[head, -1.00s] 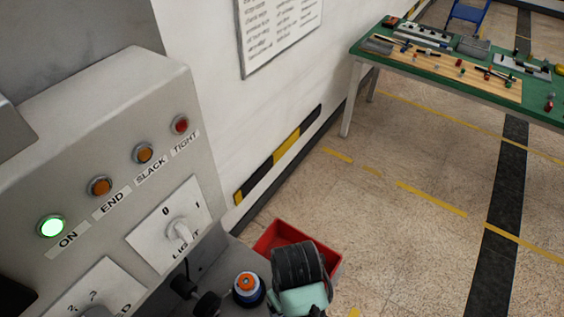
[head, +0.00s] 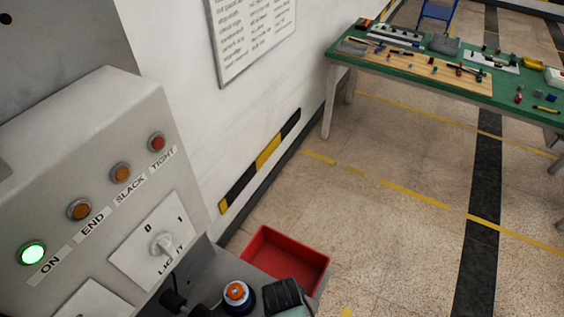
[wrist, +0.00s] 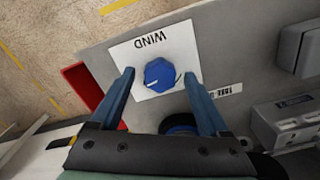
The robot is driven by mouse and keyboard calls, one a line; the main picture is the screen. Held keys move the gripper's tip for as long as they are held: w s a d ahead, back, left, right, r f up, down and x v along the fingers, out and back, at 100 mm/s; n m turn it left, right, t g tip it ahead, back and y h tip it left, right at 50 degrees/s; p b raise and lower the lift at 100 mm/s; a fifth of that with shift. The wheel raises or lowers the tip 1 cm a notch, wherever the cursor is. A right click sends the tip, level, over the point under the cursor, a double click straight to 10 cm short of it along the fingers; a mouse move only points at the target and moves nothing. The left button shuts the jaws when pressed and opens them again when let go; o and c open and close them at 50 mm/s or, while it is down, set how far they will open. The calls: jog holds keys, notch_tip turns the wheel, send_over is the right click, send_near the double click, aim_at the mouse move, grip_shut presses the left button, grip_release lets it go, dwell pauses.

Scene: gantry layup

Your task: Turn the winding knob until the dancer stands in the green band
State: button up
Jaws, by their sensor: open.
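The blue winding knob (wrist: 159,74) sits on a white plate (wrist: 125,50) marked WIND, which appears upside down in the wrist view. A white pointer line shows on the knob. My gripper (wrist: 159,76) is open, with one blue finger on each side of the knob and visible gaps between; whether the fingertips reach down to the knob's height is hard to tell. In the head view the ON lamp (head: 32,253) glows green. The END lamp (head: 79,209), SLACK lamp (head: 120,173) and TIGHT lamp (head: 157,142) look unlit. The dancer and the green band are not in view.
A white LIGHT switch (head: 162,244) is on the panel. An orange-topped blue round part (head: 237,294) stands near my arm. A red bin (head: 300,262) lies beyond. Grey housings (wrist: 290,122) flank the knob plate at right. A green workbench (head: 500,95) stands farther off.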

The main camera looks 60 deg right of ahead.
grip_shut()
jog(key=shift+r+m+p, duration=0.1)
jog(key=shift+m+p, duration=0.2)
jog(key=shift+m, duration=0.1)
jog(key=m+p, duration=0.1)
jog(key=m, duration=0.1)
jog(key=shift+m, duration=0.4)
jog(key=shift+m+p, duration=1)
jog(key=shift+m, duration=1.2)
grip_release()
